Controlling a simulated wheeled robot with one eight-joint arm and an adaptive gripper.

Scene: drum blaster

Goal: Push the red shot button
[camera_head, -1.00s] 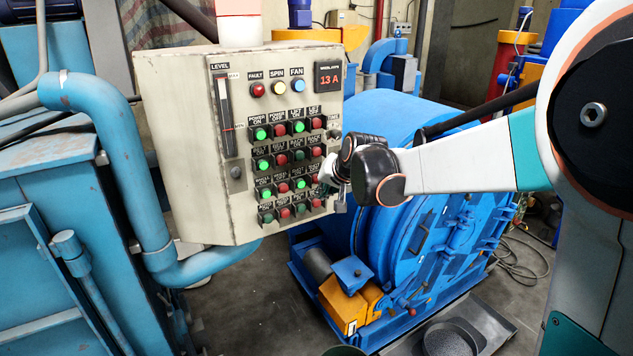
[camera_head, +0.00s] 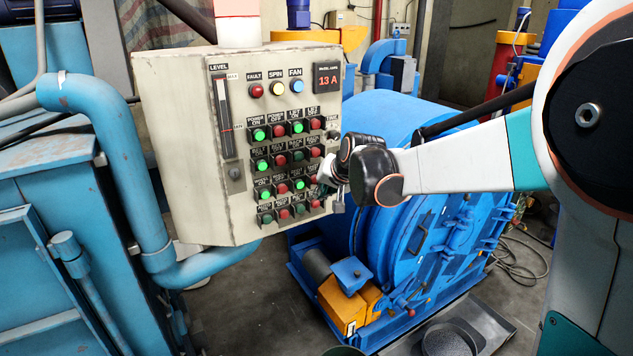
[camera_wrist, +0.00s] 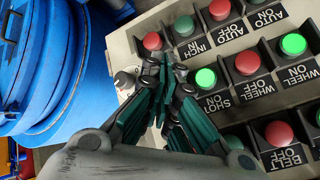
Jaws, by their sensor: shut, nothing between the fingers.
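The grey control panel (camera_head: 215,215) carries rows of green and red buttons. The red shot button (camera_head: 314,180) appears to be the rightmost one in the third row, right beside my gripper's tip. In the wrist view, the lit green SHOT ON button (camera_wrist: 205,78) shows just right of my fingers, and the place beside it is covered by them, so the red shot button is hidden there. My gripper (camera_wrist: 164,62) is shut and empty, its fingertips close to the panel face. Whether they touch the button cannot be told. In the head view my gripper (camera_head: 324,181) is small and partly hidden by my wrist.
A red wheel button (camera_wrist: 248,63) and a red button (camera_wrist: 152,40) sit near my fingers. A grey knob (camera_wrist: 125,79) is left of them. The blue drum machine (camera_head: 400,130) stands behind my arm; a blue pipe (camera_head: 120,150) runs left of the panel.

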